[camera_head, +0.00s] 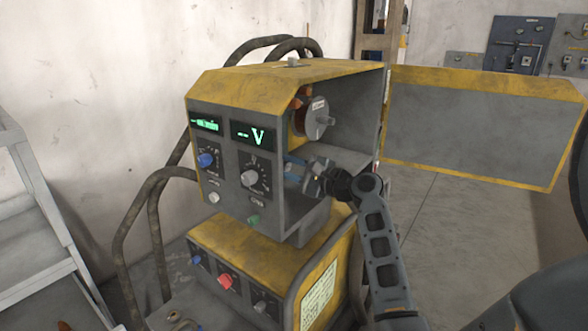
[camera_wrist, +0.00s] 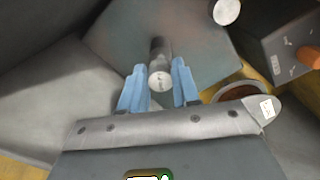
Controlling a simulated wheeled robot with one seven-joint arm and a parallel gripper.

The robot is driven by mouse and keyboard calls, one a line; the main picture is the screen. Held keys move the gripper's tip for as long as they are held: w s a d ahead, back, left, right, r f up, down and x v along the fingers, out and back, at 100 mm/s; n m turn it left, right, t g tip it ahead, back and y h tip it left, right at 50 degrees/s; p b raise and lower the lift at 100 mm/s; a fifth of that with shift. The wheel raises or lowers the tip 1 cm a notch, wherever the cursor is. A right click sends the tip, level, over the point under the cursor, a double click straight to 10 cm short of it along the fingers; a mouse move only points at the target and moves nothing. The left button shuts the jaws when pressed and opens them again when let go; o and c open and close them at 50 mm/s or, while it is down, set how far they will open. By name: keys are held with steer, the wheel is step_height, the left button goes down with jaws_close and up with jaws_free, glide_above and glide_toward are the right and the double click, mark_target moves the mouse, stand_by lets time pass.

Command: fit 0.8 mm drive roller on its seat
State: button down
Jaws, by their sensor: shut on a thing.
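My gripper (camera_head: 303,173) reaches into the open side of the yellow and grey machine (camera_head: 330,68), below the spool. In the wrist view my gripper's two blue fingers (camera_wrist: 158,88) are shut on a short grey cylinder, the drive roller (camera_wrist: 160,80). Its pale round end with a small dark marking faces the camera. A narrower grey post shows directly behind the roller, in front of a dull grey plate (camera_wrist: 190,30). The post may be the seat, but I cannot tell whether the roller touches it. In the head view the fingers and arm hide the roller.
A grey-faced spool (camera_head: 316,118) is mounted above my gripper inside the cabinet. The open door (camera_head: 480,125) stands out to the right. The front panel (camera_head: 235,165) has knobs and green displays. Thick hoses (camera_head: 135,230) loop on the left.

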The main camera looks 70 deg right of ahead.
steer(key=shift+x, duration=1.4)
steer(key=shift+w+d, duration=0.1)
steer(key=shift+w, duration=0.05)
steer(key=c, duration=0.7)
jaws_free()
steer(key=shift+c, duration=0.2)
steer(key=v, duration=0.7)
steer(key=shift+s+b, duration=0.3)
steer(key=shift+s, duration=0.1)
